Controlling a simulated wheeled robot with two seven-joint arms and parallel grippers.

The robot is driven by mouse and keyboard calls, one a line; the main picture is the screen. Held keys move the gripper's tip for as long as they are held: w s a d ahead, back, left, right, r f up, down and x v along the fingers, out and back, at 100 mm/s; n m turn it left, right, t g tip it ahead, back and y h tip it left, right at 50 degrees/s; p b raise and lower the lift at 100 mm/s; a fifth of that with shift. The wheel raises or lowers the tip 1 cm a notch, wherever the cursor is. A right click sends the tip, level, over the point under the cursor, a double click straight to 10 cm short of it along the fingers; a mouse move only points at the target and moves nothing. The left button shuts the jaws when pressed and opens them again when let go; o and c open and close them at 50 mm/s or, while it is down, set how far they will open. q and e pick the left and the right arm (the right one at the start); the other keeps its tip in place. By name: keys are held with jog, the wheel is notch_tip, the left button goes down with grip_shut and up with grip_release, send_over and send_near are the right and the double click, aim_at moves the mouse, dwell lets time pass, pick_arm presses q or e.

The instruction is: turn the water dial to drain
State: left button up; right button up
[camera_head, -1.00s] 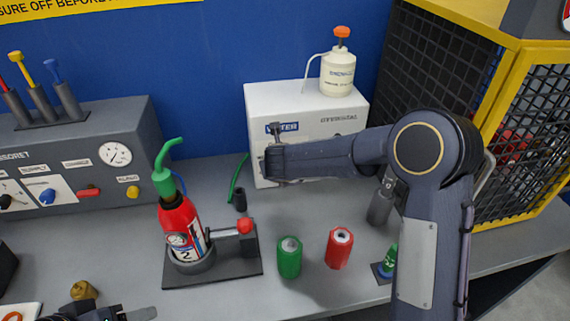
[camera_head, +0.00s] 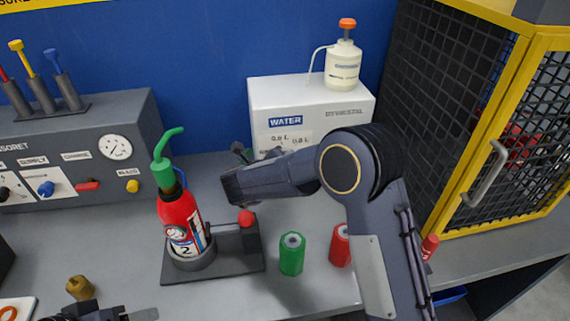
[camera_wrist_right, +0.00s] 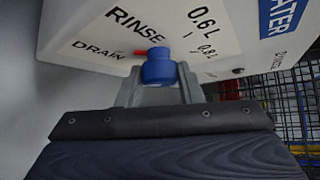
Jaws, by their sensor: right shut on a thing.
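The white water box (camera_head: 310,98) stands at the back of the bench, marked WATER. In the right wrist view its face (camera_wrist_right: 80,22) carries the labels DRAIN, RINSE, 0.6 L and 0.8 L. The blue water dial (camera_wrist_right: 158,70) sits between the fingers of my right gripper (camera_wrist_right: 157,88), which is shut on it. The dial's red pointer (camera_wrist_right: 139,52) points left, towards the DRAIN label. In the head view my right gripper (camera_head: 241,154) is at the box's lower left, and the dial is hidden. My left gripper (camera_head: 124,312) is cut off at the bottom edge; its opening is unclear.
A red extinguisher (camera_head: 180,215) with a green nozzle stands in a holder left of my right arm. A green cylinder (camera_head: 292,254) and a red cylinder (camera_head: 340,246) stand nearby. A white bottle (camera_head: 343,66) tops the box. A yellow-framed cage (camera_head: 512,140) stands at right.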

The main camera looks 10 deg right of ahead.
jog(key=shift+f+h, duration=0.1)
jog(key=shift+h, duration=0.2)
dwell(0.4)
jog(key=o, duration=1)
jog(key=shift+c, duration=0.2)
jog(key=v, duration=1.2)
jog(key=shift+d, duration=0.1)
